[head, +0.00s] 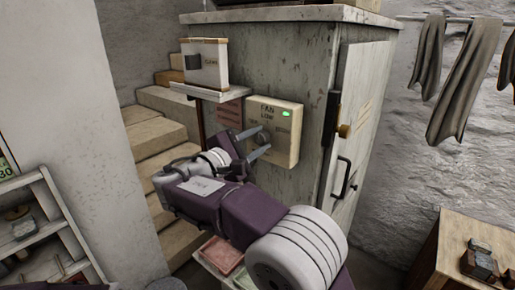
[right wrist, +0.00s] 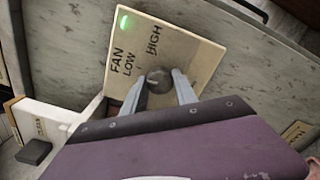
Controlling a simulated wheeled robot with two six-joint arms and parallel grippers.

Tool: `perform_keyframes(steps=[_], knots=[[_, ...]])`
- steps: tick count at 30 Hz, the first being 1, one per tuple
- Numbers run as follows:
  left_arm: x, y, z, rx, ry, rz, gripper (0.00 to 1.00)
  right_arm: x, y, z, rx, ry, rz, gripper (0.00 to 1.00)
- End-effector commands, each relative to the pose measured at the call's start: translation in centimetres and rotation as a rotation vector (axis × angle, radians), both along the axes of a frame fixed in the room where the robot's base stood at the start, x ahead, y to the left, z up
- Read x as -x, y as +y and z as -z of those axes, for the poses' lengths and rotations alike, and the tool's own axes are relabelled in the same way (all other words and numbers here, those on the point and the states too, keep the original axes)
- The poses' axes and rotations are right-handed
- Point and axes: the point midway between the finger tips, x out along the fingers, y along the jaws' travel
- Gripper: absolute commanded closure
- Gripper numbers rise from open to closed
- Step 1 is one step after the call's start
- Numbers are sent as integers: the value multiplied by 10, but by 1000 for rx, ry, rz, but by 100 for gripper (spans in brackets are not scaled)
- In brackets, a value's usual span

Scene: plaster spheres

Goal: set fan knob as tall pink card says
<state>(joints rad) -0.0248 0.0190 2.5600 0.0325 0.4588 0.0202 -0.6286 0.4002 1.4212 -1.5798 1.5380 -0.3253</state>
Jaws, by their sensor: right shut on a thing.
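The fan control box (head: 287,148) is a cream box on the side of a worn grey cabinet. It bears the words FAN, LOW and HIGH and a lit green lamp; it also fills the top of the right wrist view (right wrist: 183,48). Its round grey knob (right wrist: 159,76) sits between the fingers of my right gripper (head: 259,143), which is shut on it. I cannot make out the knob's pointer setting. A reddish-pink sheet (head: 229,113) is on the cabinet left of the box, partly hidden; its text is unreadable. My left gripper is out of view.
A small shelf (head: 207,92) with a white box (head: 205,62) juts out left of the control box. The cabinet door has a black handle (head: 343,177). Stone steps (head: 160,137) rise at the left. A wooden crate (head: 450,245) stands at the lower right.

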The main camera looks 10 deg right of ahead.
Motion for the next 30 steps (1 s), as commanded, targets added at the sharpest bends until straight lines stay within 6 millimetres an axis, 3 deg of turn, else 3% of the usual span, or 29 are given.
perform_keyframes(steps=[20, 21, 22, 23, 30], knots=[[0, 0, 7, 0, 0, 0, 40, 0, 0, 0, -34, -42, 1, 100], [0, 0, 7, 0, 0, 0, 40, 0, 0, 0, -33, -41, 1, 58], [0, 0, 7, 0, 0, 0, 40, 0, 0, 0, -33, -41, 1, 49], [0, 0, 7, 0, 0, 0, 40, 0, 0, 0, -33, -41, 1, 44], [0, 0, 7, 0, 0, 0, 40, 0, 0, 0, -33, -41, 1, 44]])
